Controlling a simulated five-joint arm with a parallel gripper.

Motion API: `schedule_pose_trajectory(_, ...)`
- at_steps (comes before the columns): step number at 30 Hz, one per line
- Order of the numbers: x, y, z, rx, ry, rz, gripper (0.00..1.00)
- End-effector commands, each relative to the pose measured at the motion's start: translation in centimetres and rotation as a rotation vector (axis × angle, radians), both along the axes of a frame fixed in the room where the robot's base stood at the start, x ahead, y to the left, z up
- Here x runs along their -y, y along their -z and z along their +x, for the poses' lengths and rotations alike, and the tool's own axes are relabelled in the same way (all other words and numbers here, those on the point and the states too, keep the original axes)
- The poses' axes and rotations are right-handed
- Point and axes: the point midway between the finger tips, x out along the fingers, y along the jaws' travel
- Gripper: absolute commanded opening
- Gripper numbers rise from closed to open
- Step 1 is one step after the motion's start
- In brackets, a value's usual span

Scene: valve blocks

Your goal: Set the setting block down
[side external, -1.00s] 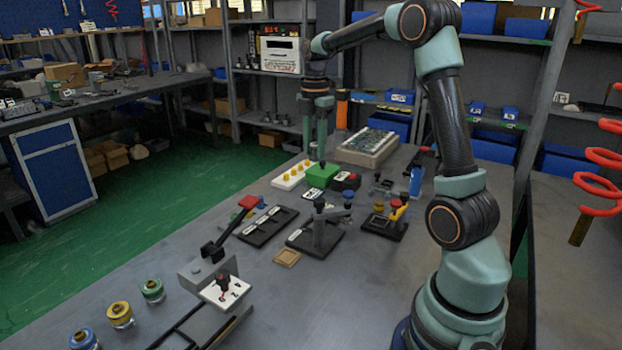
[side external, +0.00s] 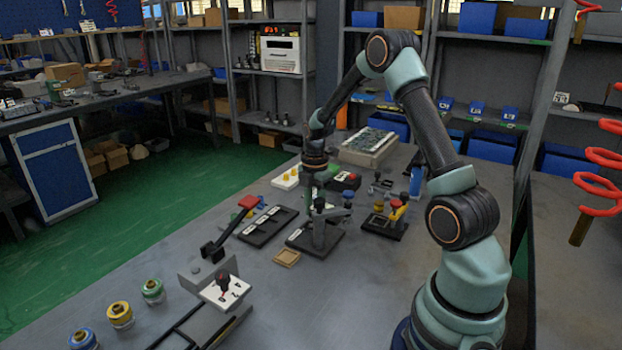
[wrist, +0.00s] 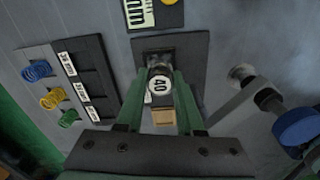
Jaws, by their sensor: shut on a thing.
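In the wrist view my gripper (wrist: 160,92) has its two green fingers drawn together on the setting block (wrist: 159,86), a dark piece with a round white label reading 40. A dark base plate (wrist: 190,45) lies below and beyond the block. I cannot tell whether the block touches it. In the side view my gripper is low over the bench, behind the fixture with a black knob (side external: 319,203). The block cannot be made out there.
A black tray (wrist: 95,50) with labelled slots lies to the left in the wrist view, beside coloured springs (wrist: 52,98). A blue knob (wrist: 299,127) on a grey arm stands to the right.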

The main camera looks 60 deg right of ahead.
Motion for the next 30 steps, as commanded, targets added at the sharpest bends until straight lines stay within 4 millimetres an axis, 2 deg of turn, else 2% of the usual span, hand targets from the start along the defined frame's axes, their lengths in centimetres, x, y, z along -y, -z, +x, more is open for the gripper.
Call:
schedule_pose_trajectory(4,0.0,1.5,0.0,0.0,0.0,0.0,0.0)
schedule_pose_trajectory(16,0.0,1.8,0.0,0.002,0.0,-0.001,0.0)
schedule_pose_trajectory(17,0.0,1.9,0.0,0.001,0.0,0.0,0.44)
schedule_pose_trajectory(18,0.0,1.8,0.0,0.002,0.0,-0.001,0.59)
schedule_pose_trajectory(19,0.0,1.8,0.0,0.002,0.0,-0.001,0.66)
schedule_pose_trajectory(30,0.0,1.5,0.0,0.002,0.0,-0.001,0.66)
